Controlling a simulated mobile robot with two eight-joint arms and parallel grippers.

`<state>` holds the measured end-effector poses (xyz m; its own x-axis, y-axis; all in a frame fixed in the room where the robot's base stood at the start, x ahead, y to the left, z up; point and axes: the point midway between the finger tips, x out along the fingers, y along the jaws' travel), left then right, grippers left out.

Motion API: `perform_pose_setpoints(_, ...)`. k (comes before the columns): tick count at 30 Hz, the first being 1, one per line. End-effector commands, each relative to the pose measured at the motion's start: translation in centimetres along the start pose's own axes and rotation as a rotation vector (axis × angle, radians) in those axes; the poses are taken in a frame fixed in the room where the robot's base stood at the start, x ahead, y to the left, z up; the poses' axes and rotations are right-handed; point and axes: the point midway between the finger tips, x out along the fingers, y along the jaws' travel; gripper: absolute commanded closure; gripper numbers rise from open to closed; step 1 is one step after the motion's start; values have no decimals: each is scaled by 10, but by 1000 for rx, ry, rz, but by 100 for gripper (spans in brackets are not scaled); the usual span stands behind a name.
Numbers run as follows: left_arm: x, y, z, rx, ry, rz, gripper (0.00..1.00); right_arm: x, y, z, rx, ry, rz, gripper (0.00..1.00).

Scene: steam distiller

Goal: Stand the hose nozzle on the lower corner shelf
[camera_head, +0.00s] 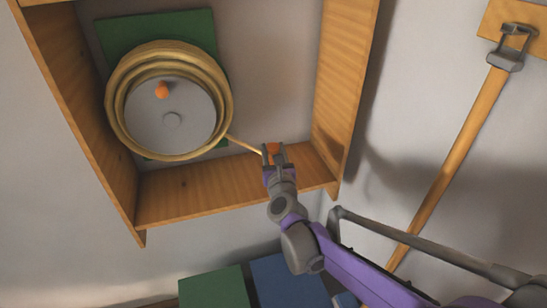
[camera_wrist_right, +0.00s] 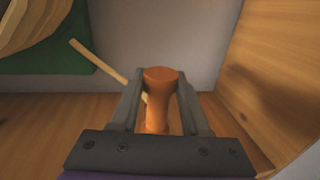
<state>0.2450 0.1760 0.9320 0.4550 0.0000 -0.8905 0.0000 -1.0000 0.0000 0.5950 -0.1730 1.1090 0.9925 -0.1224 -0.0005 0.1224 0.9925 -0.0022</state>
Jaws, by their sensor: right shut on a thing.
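The orange hose nozzle (camera_head: 273,148) is between the fingers of my right gripper (camera_head: 274,156), which is shut on it. In the right wrist view the nozzle (camera_wrist_right: 160,98) stands roughly upright between the two fingers (camera_wrist_right: 160,110). The pale hose (camera_head: 245,145) runs from the coil to the nozzle. The wooden lower shelf board (camera_head: 200,190) lies under and around the gripper, near its right end; it also shows in the wrist view (camera_wrist_right: 50,125). I cannot tell whether the nozzle's base touches the board. My left gripper is not in view.
The coiled hose (camera_head: 115,95) sits on a grey round reel (camera_head: 165,130) against a green panel (camera_head: 115,30). Wooden side walls stand left (camera_head: 75,100) and right (camera_head: 340,80), the right one close to the gripper.

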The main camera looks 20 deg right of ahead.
Motion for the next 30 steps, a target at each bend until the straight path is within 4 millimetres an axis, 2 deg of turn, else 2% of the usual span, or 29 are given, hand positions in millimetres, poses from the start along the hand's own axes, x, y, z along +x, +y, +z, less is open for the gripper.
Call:
perform_pose_setpoints(1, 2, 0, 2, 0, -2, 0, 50, 0, 0, -10, -1, 1, 0, 100)
perform_pose_setpoints(4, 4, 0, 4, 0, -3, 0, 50, 0, 0, -21, -1, 0, 0, 100)
perform_pose_setpoints(15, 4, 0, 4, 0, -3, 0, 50, 0, 0, -25, 0, 0, 0, 100)
perform_pose_setpoints(16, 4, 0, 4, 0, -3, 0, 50, 0, 0, -24, 0, 0, 0, 49)
perform_pose_setpoints(20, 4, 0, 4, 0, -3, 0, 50, 0, 0, -24, 0, 0, 0, 25)
perform_pose_setpoints(30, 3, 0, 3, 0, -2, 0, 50, 0, 0, -21, 0, 0, 0, 24)
